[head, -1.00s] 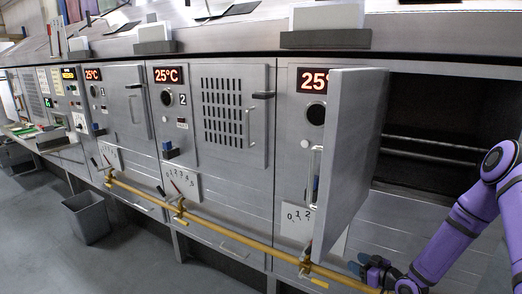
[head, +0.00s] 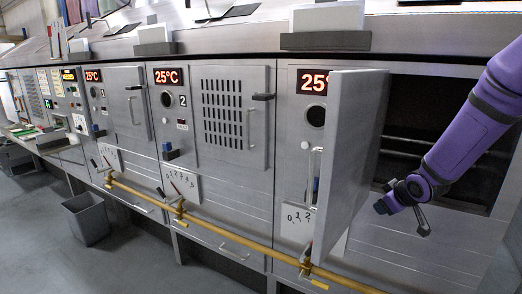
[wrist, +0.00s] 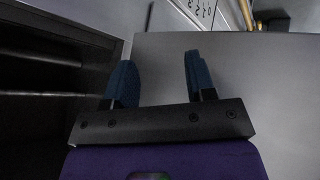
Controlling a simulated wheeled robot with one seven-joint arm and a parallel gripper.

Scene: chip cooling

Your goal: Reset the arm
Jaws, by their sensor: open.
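My gripper (head: 402,215) hangs in front of the lower part of the open chamber at the right, to the right of the open door. It is open and holds nothing. In the wrist view my gripper (wrist: 155,80) shows two blue fingertips spread apart, with the grey door (wrist: 265,85) beyond them and the dark chamber (wrist: 50,70) at the left. The open door (head: 350,150) stands out from the cabinet front in the head view, and I see no contact between it and my gripper.
A yellow rail (head: 240,245) runs along the cabinet front below the doors. The neighbouring chamber's slotted door (head: 228,120) is shut. A grey bin (head: 88,218) stands on the floor at the left. The floor (head: 150,265) near the bin is clear.

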